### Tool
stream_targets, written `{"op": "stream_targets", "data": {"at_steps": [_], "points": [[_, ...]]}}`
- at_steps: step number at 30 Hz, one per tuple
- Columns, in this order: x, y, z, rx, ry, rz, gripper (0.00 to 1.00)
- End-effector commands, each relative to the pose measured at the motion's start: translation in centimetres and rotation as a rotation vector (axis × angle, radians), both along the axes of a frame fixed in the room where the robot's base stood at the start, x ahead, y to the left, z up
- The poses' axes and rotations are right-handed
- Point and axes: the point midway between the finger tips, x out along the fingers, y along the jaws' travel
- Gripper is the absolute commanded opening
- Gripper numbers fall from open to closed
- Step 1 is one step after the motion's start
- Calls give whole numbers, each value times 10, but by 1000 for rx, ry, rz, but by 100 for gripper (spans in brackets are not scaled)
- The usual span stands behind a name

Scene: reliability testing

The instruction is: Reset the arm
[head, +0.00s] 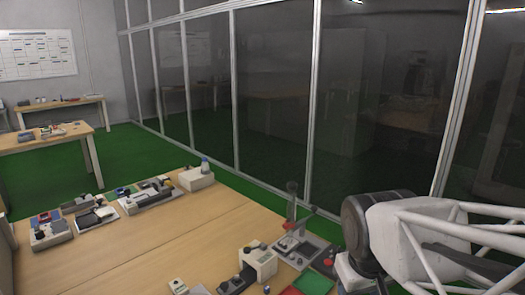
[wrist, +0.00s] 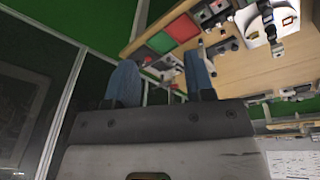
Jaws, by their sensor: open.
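My gripper (wrist: 160,78) shows in the wrist view as two blue-grey fingers set wide apart. They are open with nothing held between them. The wrist view is tilted, with the table in its upper right, and the fingers appear clear of the table top. In the head view my white and black arm fills the lower right, beside the table's right end. I cannot make out the fingertips there.
The wooden table (head: 150,255) holds a white device (head: 262,262), a green pad (head: 314,283) and a red pad (wrist: 182,28) near my arm. Several devices line its far edge, including a white box (head: 196,179). A glass partition (head: 290,100) stands behind. The table's middle is bare.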

Motion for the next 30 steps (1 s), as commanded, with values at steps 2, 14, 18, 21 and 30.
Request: {"op": "stream_targets", "data": {"at_steps": [2,14,18,21,30], "points": [[-16,-5,2,28,-11,-68,49],[-45,-10,3,89,-27,-209,49],[-45,-10,3,88,-27,-207,49],[-45,-9,3,88,-27,-207,49],[-45,-9,3,87,-27,-206,49]]}}
